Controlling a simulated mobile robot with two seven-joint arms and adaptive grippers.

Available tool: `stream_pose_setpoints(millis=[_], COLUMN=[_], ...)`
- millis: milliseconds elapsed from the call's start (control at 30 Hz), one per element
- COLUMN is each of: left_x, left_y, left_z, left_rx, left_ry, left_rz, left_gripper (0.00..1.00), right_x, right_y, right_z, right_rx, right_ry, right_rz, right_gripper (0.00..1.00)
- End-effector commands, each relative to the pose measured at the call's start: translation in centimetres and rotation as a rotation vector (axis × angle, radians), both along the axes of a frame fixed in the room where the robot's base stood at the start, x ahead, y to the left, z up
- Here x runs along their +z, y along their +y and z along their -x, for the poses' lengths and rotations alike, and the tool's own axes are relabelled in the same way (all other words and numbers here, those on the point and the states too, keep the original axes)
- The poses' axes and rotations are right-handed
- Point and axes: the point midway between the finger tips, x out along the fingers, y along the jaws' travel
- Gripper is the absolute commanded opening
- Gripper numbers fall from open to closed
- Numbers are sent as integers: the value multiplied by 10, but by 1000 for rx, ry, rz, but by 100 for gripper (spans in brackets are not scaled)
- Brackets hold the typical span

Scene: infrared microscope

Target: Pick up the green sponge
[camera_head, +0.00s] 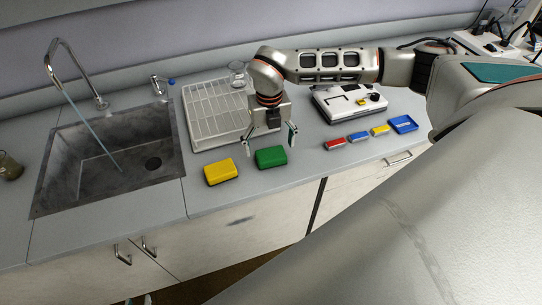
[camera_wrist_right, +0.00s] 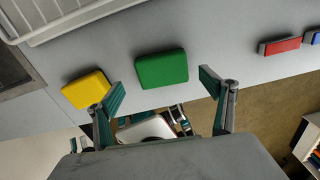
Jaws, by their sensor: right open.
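The green sponge (camera_head: 271,157) lies flat on the grey counter near its front edge, just right of the yellow sponge (camera_head: 220,171). My right gripper (camera_head: 269,144) is open above the counter at the green sponge, one finger to each side of it in the head view. In the right wrist view the green sponge (camera_wrist_right: 162,69) shows beyond and between the two spread fingers (camera_wrist_right: 162,92), with nothing held. Small tips at the bottom edge of the head view seem to be my left gripper (camera_head: 139,299); most of it is cut off.
A white wire rack (camera_head: 212,117) stands behind the sponges, with a sink (camera_head: 100,160) to the left. A red block (camera_head: 335,144), other small coloured pieces and a blue tray (camera_head: 403,124) lie to the right. A white device (camera_head: 335,103) stands behind them.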

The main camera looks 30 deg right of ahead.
Motion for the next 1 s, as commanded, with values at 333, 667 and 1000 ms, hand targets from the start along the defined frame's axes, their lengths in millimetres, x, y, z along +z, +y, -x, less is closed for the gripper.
stream_pose_setpoints(millis=[333, 667, 1000], left_x=[4, 4, 4], left_y=[0, 0, 0], left_z=[0, 0, 0], left_rx=[1, 1, 0], left_ry=[-1, -1, -1], left_rz=[0, 0, 0], left_gripper=[26, 26, 26], right_x=[-43, -46, -45], right_y=[-4, -4, -4], right_z=[1, 1, 1], right_rx=[0, 1, 1], right_ry=[2, -1, 0], right_rz=[-2, -2, -2], right_gripper=[82, 66, 51])
